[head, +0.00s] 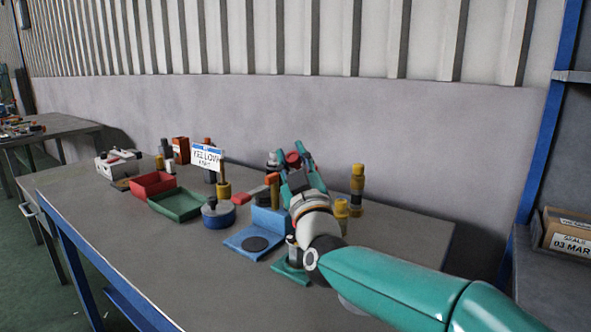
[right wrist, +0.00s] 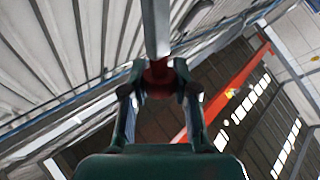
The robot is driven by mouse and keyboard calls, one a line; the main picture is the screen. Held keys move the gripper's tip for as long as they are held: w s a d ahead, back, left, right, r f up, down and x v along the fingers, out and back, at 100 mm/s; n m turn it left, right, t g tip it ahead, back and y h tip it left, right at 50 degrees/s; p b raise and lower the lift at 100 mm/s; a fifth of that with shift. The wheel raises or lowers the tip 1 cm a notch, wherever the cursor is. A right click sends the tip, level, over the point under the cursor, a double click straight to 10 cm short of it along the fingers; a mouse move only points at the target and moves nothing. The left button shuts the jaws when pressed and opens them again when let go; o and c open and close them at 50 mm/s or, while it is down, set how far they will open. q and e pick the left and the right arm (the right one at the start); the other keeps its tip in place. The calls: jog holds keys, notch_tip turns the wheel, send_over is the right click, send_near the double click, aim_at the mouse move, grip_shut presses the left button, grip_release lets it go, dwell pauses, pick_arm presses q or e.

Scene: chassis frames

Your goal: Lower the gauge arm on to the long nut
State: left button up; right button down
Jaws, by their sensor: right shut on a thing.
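My right gripper (head: 298,160) is raised over the right part of the bench, its fingers pointing up. It is shut on a red part (head: 292,158). In the right wrist view this red part (right wrist: 158,80) sits between both fingertips, and a grey bar (right wrist: 157,28) runs from it to the top edge; it looks like the gauge arm. Below my wrist a green base (head: 290,272) carries a short grey and dark upright piece (head: 292,250), partly covered by my arm. I cannot tell for certain which piece is the long nut. My left gripper is out of view.
A blue angled stand (head: 243,240) with a dark disc is left of the green base. A round blue block (head: 218,216), a green tray (head: 177,207) and a red tray (head: 152,185) stand further left. A yellow and black post (head: 357,187) stands close right. The bench front is clear.

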jog(key=shift+a+f, duration=0.15)
jog(key=shift+f, duration=0.05)
jog(key=c, duration=0.9)
grip_release()
jog(key=shift+s, duration=0.1)
jog(key=shift+o, duration=0.2)
jog(key=shift+s, duration=0.2)
jog(key=v, duration=1.1)
jog(key=shift+s+d+f, duration=0.2)
jog(key=shift+s+d, duration=0.05)
